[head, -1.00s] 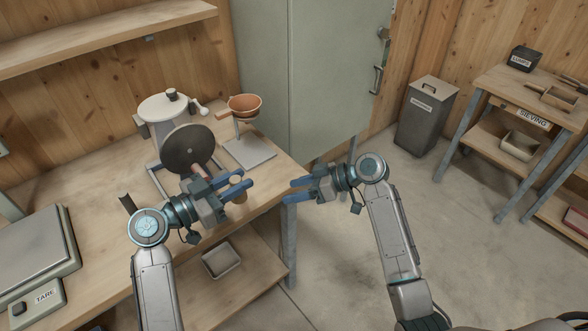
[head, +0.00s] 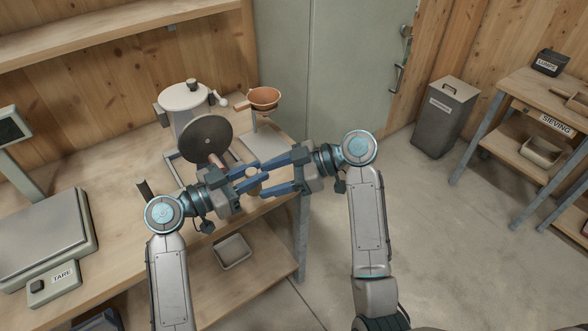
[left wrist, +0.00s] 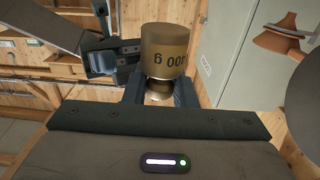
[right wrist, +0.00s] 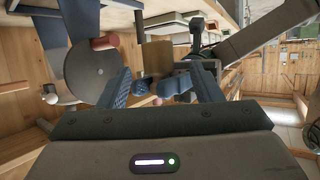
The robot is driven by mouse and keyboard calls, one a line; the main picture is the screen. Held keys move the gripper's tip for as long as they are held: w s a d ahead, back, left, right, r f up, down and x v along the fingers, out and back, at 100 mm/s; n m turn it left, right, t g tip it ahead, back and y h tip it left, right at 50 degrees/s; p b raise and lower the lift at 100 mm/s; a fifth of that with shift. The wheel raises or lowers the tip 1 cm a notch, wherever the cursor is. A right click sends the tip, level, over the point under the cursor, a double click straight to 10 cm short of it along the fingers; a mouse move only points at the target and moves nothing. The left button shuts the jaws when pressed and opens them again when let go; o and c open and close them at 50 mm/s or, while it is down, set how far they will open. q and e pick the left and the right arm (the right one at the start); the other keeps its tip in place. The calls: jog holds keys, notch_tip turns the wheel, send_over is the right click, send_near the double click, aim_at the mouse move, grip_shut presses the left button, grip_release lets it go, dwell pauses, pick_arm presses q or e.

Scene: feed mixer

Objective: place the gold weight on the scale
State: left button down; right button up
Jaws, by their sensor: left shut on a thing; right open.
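The gold weight (left wrist: 165,50), a short cylinder with dark print on its side, is held by its narrow neck in my left gripper (left wrist: 159,92). In the head view my left gripper (head: 256,180) holds it above the bench's front edge. My right gripper (head: 272,174) is open and faces the left one. In the right wrist view the weight (right wrist: 157,55) shows between the right fingers, beyond or between their tips; I cannot tell if they touch it. The scale (head: 38,236) stands on the bench at the left, its plate empty, with a display (head: 12,130) on a post behind.
A mill with a dark disc (head: 206,139) and a copper bowl on a stand (head: 264,98) stand on the bench behind the grippers. A TARE box (head: 54,284) sits before the scale. A tray (head: 233,251) lies on the lower shelf. Open floor is at right.

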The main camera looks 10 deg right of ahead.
jog(key=shift+x, duration=1.8)
jog(key=c, duration=1.3)
pick_arm(q)
jog(key=c, duration=1.1)
grip_release()
pick_arm(e)
jog(key=shift+r, duration=0.1)
